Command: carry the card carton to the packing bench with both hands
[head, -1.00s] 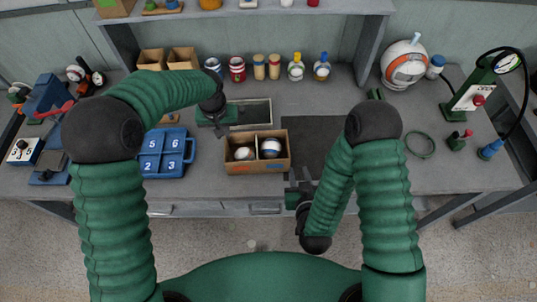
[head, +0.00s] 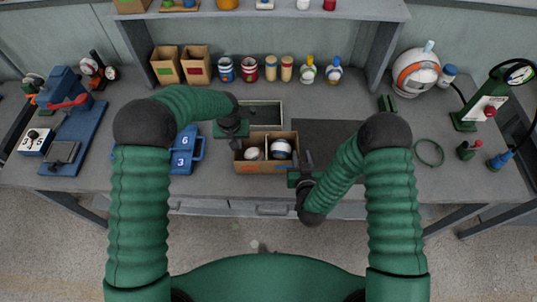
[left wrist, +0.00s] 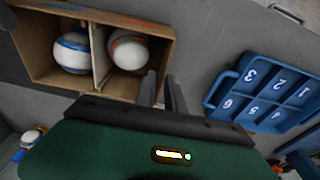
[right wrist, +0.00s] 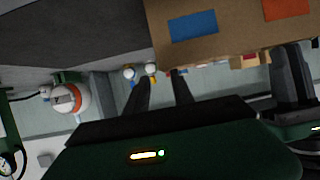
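The card carton (head: 266,168) stands on the bench, open-topped, with a divider and a ball in each compartment. Its inside shows in the left wrist view (left wrist: 40,58); its front, with blue and orange patches, shows in the right wrist view (right wrist: 235,38). My left gripper (head: 240,132) is at the carton's left back corner; in the left wrist view its fingers (left wrist: 162,88) are apart, at the left wall. My right gripper (head: 309,163) is at the carton's right side; in the right wrist view its fingers (right wrist: 161,84) are apart at the wall's edge. Contact is unclear.
A blue numbered tray (head: 182,160) lies left of the carton, partly behind my left arm. A dark mat (head: 325,135) lies to the right. A shallow framed tray (head: 265,115) is behind the carton. Bottles, cans and small boxes line the back under a shelf (head: 265,14).

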